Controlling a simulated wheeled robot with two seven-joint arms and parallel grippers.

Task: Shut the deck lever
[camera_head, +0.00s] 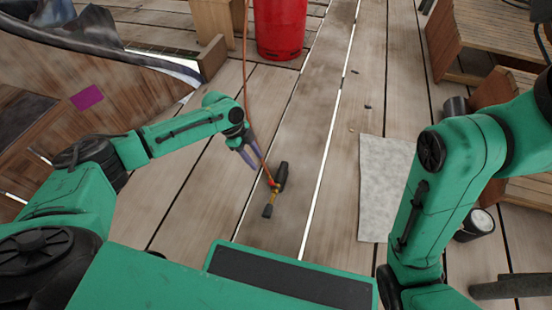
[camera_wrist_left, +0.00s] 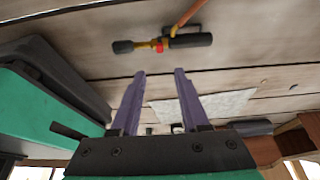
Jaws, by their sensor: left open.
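A hand tool like a torch, with a black grip (camera_head: 281,176), a brass middle and a small dark end, lies on the plank deck. An orange hose (camera_head: 247,90) runs to its middle, beside a small red part (camera_wrist_left: 160,47) that may be a lever; no other deck lever is clear. My left gripper (camera_head: 252,158) has its purple fingers just left of and above the tool. In the left wrist view the left gripper (camera_wrist_left: 160,72) is open and empty, fingers apart, with the tool (camera_wrist_left: 192,41) beyond the tips. My right gripper is out of view.
A red cylinder (camera_head: 281,28) stands at the back. A pale sheet (camera_head: 383,185) lies right of the tool. Wooden crates (camera_head: 490,35) and a dark can (camera_head: 474,225) are at the right. A wooden panel (camera_head: 95,100) slopes at the left. The deck around the tool is clear.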

